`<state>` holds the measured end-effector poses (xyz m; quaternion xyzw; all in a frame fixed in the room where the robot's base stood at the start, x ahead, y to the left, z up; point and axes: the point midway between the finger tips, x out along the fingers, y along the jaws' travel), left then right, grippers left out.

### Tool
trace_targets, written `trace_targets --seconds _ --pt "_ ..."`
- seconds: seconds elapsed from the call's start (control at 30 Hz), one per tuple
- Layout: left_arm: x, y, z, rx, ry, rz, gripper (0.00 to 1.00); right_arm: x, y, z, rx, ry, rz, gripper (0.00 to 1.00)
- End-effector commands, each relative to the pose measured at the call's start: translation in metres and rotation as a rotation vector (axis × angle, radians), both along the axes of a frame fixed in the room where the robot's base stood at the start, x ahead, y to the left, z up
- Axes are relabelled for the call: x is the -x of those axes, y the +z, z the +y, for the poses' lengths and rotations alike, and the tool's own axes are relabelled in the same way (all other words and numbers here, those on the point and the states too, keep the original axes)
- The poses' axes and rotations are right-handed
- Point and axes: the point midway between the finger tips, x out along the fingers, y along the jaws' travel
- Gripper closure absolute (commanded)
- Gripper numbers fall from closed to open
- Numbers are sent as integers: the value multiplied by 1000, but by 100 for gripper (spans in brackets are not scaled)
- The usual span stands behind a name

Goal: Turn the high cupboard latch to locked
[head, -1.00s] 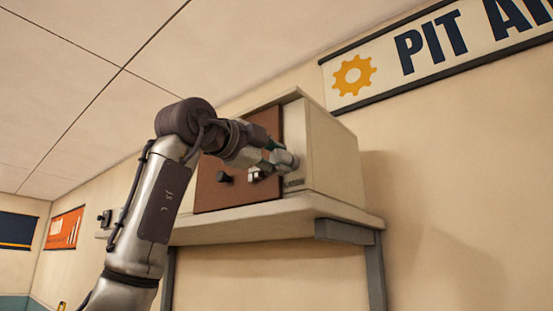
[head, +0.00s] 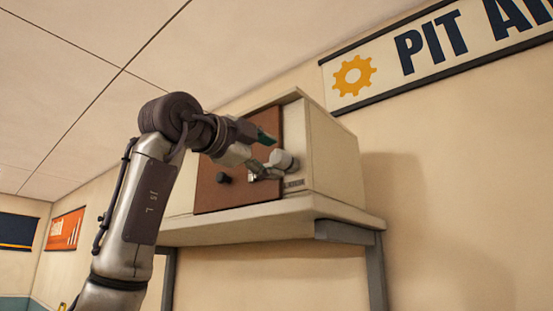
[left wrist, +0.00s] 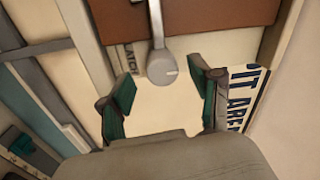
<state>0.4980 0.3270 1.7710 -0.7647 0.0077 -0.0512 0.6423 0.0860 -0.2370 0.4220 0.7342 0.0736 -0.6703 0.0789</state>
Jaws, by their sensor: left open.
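The high cupboard (head: 332,158) is cream with a brown door (head: 236,196). Its latch has a pale round knob (head: 285,160), at the door's right edge by a small dark label. In the left wrist view the latch lever (left wrist: 157,24) runs from the brown door past its edge and ends in the grey knob (left wrist: 161,68). My left gripper (head: 265,154) is open, just left of the knob in the head view. In the left wrist view its green-padded fingers (left wrist: 164,98) are apart with the knob beyond and between them, not gripped. My right gripper is not seen.
The cupboard stands on a pale shelf (head: 345,212) with grey supports. A small black knob (head: 223,178) sticks out of the door below my gripper. A lettered banner (head: 440,55) hangs on the wall at upper right. The wall right of the cupboard is clear.

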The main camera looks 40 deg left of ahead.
Motion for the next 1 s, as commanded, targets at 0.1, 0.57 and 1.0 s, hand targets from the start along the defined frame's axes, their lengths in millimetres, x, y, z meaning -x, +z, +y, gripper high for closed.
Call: trace_targets --seconds 0.1,0.57,1.0 --pt "28 -1 3 0 2 -5 36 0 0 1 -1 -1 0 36" --pt "92 -7 8 1 1 0 36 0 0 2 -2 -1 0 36" --pt "93 -7 8 1 1 0 36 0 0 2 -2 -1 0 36"
